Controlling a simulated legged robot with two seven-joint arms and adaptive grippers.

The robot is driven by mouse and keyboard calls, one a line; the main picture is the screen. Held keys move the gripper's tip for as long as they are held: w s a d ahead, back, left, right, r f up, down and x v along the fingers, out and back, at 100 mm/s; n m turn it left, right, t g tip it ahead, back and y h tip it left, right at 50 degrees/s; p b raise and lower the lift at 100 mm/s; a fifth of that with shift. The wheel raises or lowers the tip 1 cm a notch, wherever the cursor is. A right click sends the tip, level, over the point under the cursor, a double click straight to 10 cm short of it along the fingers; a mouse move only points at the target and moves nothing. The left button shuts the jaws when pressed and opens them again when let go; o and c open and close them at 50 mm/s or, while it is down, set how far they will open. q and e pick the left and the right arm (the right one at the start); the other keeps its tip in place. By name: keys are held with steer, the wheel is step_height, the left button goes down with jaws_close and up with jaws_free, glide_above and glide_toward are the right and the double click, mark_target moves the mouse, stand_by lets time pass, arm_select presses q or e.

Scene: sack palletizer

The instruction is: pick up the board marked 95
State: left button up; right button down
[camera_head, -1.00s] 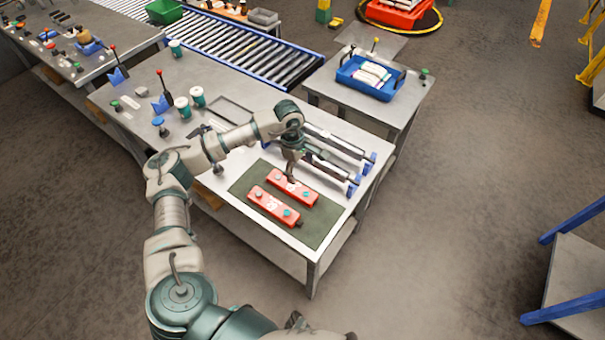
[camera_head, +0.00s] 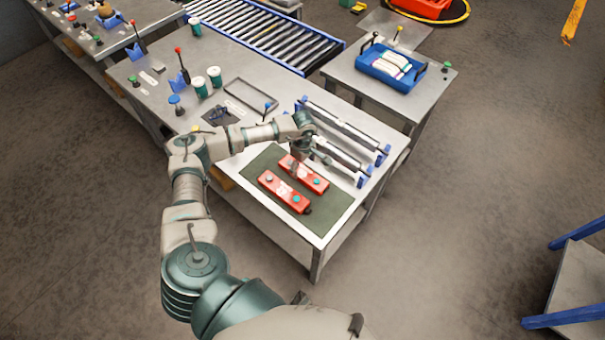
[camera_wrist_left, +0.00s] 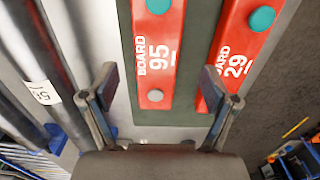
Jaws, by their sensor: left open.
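The gap between fingers and board is hard to judge. My right gripper is not in view.
A second red board, marked 29 (camera_wrist_left: 231,55), lies parallel beside board 95, close to one finger. Beyond them, long rails (camera_head: 345,127) on blue holders cross the table. A blue bin (camera_head: 392,68) stands on a side table. White-lidded jars (camera_head: 200,86) stand farther left.

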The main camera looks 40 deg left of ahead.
mark_target(304, 173)
arm_select(q)
steer(key=f, duration=0.4)
steer(key=shift+w+d+f, duration=0.1)
steer(key=shift+w+d, duration=0.05)
steer(key=shift+w, duration=0.1)
steer(key=c, duration=1.5)
steer(key=shift+o, duration=0.2)
